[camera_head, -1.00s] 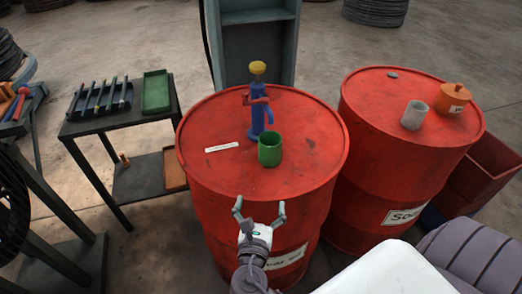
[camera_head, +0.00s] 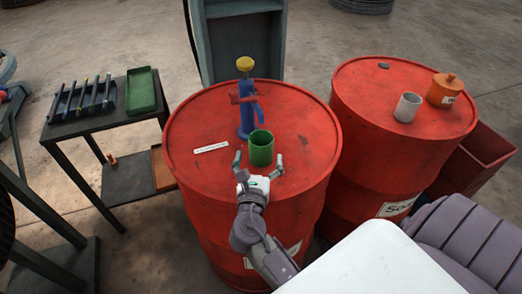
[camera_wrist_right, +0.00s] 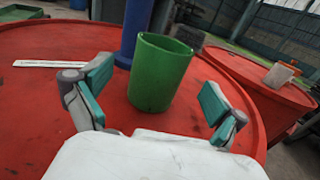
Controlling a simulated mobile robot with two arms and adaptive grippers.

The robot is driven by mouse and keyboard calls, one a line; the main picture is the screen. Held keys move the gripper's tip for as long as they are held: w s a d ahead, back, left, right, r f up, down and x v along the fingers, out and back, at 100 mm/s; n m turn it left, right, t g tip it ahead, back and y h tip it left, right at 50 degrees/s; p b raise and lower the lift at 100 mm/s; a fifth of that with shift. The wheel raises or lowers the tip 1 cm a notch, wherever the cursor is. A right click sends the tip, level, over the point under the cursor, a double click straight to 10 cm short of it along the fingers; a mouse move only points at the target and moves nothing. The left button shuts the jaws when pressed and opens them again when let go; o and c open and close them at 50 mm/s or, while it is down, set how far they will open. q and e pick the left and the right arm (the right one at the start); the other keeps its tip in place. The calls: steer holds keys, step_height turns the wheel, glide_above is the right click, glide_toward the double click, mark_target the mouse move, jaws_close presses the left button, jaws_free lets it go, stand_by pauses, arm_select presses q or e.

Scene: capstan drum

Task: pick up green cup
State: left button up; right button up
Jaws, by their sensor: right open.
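The green cup (camera_head: 261,149) stands upright on top of the near red drum (camera_head: 190,124). In the right wrist view the cup (camera_wrist_right: 160,72) is straight ahead, with its open rim facing up. My right gripper (camera_head: 258,163) is open, just on the near side of the cup. In the right wrist view its two fingers (camera_wrist_right: 152,98) are spread to the left and right, with the cup between and slightly beyond them. I see no contact with the cup. My left gripper does not show.
A blue pump with a yellow top (camera_head: 246,100) stands close behind the cup. A white label strip (camera_head: 211,147) lies left of it. A second red drum (camera_head: 350,100) on the right holds a grey cup (camera_head: 408,107) and an orange pot (camera_head: 444,90).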

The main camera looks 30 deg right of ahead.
mark_target(262, 136)
steer(key=b+x, duration=0.1)
steer(key=x, duration=0.4)
steer(key=shift+w+d, duration=0.2)
steer(key=shift+w, duration=0.05)
steer(key=shift+r, duration=0.1)
steer(key=shift+s, duration=0.1)
steer(key=shift+c, duration=0.3)
steer(key=c, duration=1.3)
steer(key=shift+r, duration=0.1)
